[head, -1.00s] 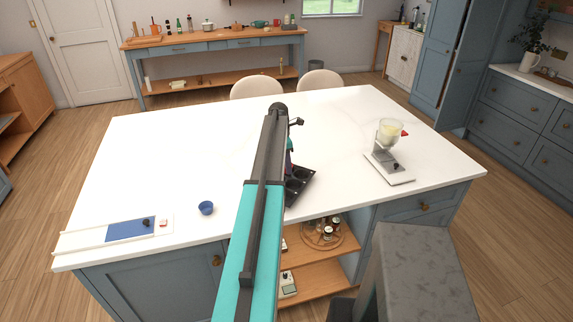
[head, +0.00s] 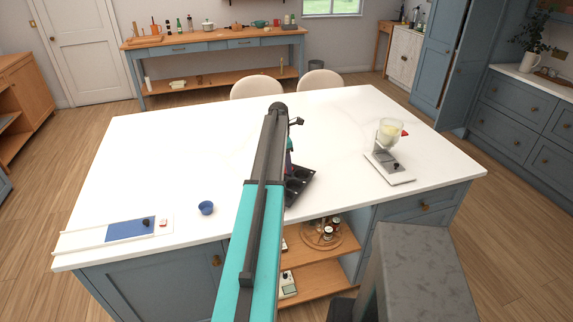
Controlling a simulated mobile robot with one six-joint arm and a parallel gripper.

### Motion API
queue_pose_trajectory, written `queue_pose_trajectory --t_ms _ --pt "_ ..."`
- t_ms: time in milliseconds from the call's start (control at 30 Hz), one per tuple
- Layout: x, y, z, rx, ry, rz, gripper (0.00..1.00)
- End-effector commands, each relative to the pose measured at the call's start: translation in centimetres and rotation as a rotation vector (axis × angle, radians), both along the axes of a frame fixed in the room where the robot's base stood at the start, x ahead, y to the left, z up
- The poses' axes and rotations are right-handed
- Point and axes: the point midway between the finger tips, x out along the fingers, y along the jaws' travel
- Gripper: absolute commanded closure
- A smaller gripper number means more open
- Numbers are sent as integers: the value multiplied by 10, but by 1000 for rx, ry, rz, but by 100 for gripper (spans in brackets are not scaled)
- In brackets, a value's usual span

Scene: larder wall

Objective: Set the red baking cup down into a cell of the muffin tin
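The dark muffin tin (head: 299,184) lies on the white island top, just right of my arm. Its left part is hidden behind the arm, and the cells I can see look empty. My gripper (head: 290,160) hangs down behind the arm near the tin's far left end. Only a sliver of it shows, and its fingertips are hidden. I cannot make out the red baking cup; a dark reddish sliver by the gripper is too small to identify.
A small blue cup (head: 206,208) stands left of my arm. A white board with a blue panel (head: 130,229) lies at the front left. A stand with a clear bowl (head: 389,134) stands right of the tin. The counter's middle left is clear.

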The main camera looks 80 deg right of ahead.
Motion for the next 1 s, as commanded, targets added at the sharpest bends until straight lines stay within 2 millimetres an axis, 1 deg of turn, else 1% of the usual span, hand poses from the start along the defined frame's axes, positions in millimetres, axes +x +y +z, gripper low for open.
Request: queue_pose_trajectory --t_ms 33,533,767,1000 --pt "-1 9 -18 31 -1 -3 35" --pt "-2 10 -16 31 0 -4 35" --pt "0 11 -4 28 0 -3 35" --pt "3 10 26 17 0 -2 35"
